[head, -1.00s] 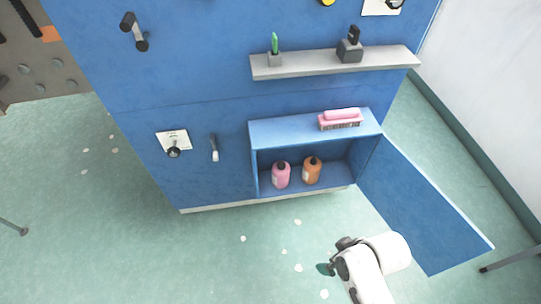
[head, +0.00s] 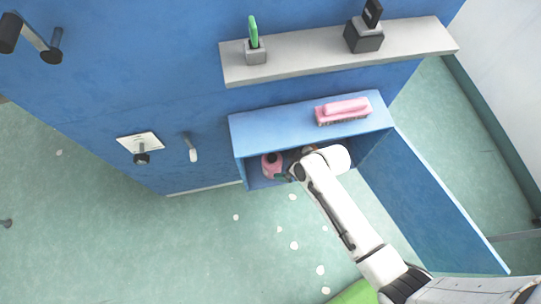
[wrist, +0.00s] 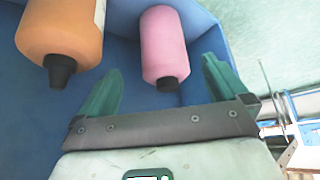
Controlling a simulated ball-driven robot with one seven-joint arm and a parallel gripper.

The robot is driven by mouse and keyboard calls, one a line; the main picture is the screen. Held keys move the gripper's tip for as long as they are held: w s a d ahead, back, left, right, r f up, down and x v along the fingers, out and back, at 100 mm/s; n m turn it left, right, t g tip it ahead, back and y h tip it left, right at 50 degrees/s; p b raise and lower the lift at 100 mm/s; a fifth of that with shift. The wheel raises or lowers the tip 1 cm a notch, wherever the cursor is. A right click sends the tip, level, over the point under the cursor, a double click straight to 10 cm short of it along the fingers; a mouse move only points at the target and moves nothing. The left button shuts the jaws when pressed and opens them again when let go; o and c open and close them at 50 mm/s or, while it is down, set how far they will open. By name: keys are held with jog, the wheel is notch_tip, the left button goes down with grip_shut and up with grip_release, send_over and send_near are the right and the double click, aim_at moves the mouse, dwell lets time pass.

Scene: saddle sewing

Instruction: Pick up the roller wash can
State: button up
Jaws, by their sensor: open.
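Two capped bottles stand in the open blue cabinet; I cannot tell from their look which one is the roller wash can. The pink bottle (head: 271,165) is at the cabinet's left in the head view. In the wrist view the pink bottle (wrist: 164,42) appears between the two green fingers, its dark cap toward the gripper. The orange bottle (wrist: 60,35) is left of the fingers there; in the head view my arm mostly hides it. My gripper (wrist: 163,66) is open and empty. Contact with the pink bottle is not visible.
The cabinet (head: 240,150) has its blue door (head: 430,205) swung open at the right. A pink brush (head: 343,110) lies on its top. A grey shelf (head: 300,58) above holds small items. The floor left of the cabinet is clear.

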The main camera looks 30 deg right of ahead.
aim_at(274, 165)
jog(key=b+x, duration=0.1)
jog(key=x, duration=0.8)
jog(key=shift+w+a+b, duration=0.1)
jog(key=shift+a+b, duration=0.15)
jog(key=shift+b, duration=0.1)
jog(key=c, duration=1.2)
jog(key=shift+c, duration=0.2)
